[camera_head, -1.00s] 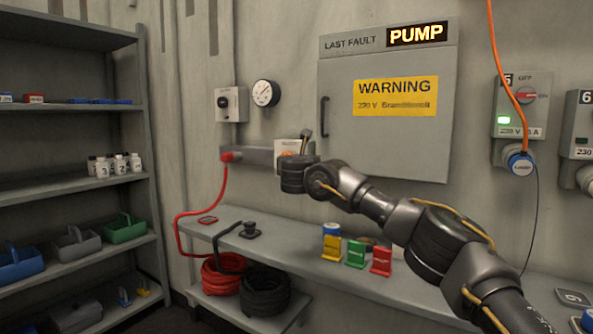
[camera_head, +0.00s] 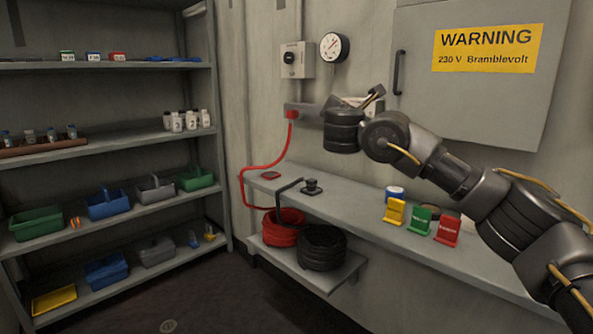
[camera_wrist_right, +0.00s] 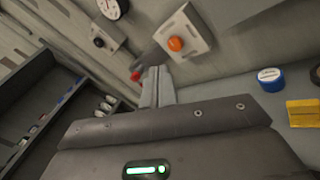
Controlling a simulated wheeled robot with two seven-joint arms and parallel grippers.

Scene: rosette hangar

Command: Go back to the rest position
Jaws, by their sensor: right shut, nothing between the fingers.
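My right arm comes in from the right in the head view and reaches over the wall shelf. My right gripper (camera_head: 375,96) is at its far end, in front of the wall near the red hose's connection, and its fingers are partly hidden by the wrist. In the right wrist view the gripper (camera_wrist_right: 157,82) shows its fingers together with nothing between them. My left gripper is in neither view.
The wall shelf (camera_head: 372,232) carries yellow (camera_head: 395,211), green (camera_head: 420,219) and red (camera_head: 447,229) holders below my right arm. Red (camera_head: 284,229) and black (camera_head: 321,248) coils lie underneath. A storage rack (camera_head: 135,142) stands left. The floor (camera_head: 215,300) between looks clear.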

